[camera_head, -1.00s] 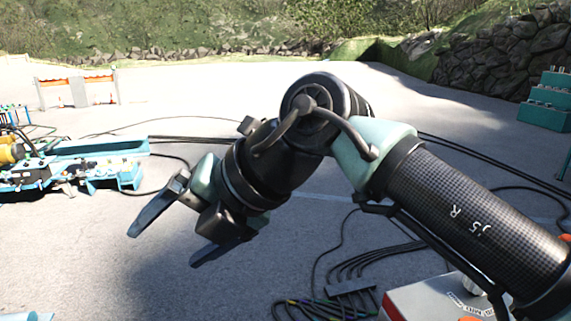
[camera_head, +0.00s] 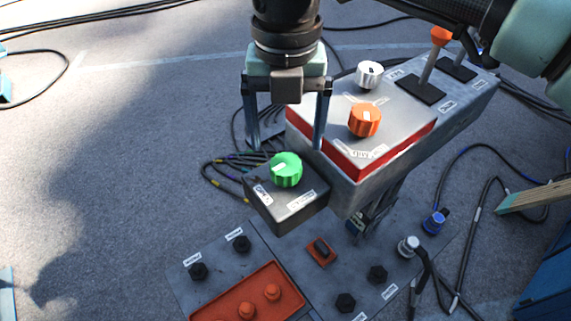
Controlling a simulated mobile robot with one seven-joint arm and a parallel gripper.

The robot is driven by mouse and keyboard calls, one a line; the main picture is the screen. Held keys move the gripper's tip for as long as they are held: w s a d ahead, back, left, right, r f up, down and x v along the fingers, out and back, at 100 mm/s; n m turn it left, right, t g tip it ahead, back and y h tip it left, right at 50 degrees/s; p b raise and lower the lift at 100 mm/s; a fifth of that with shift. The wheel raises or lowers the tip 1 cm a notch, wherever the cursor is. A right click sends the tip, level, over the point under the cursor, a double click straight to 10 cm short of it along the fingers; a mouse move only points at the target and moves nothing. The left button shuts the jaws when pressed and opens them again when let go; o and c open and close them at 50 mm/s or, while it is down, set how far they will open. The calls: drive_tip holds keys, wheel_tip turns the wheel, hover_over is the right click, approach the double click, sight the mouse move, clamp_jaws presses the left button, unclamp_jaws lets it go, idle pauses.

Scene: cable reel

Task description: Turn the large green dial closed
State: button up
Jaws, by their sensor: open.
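The large green dial (camera_head: 286,169) sits on top of a small dark box (camera_head: 290,206) at the front left corner of the control console. A white mark shows on its top left. My gripper (camera_head: 285,147) points down just above and behind the dial. Its two fingers are spread wide, one to the left of the dial and one to the right, with nothing between them. I cannot tell whether the fingertips reach down to the dial's height; no contact shows.
An orange dial (camera_head: 365,120), a silver dial (camera_head: 369,74) and an orange-topped lever (camera_head: 437,52) stand on the console to the right. A lower panel (camera_head: 300,268) with black knobs and a red tray (camera_head: 228,307) lies in front. Cables (camera_head: 222,170) lie on the ground.

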sight(286, 163)
wheel_tip(286, 163, down, 6)
drive_tip(key=b, duration=0.3)
drive_tip(key=shift+r, duration=0.1)
drive_tip(key=shift+c, duration=0.3)
drive_tip(key=c, duration=1.3)
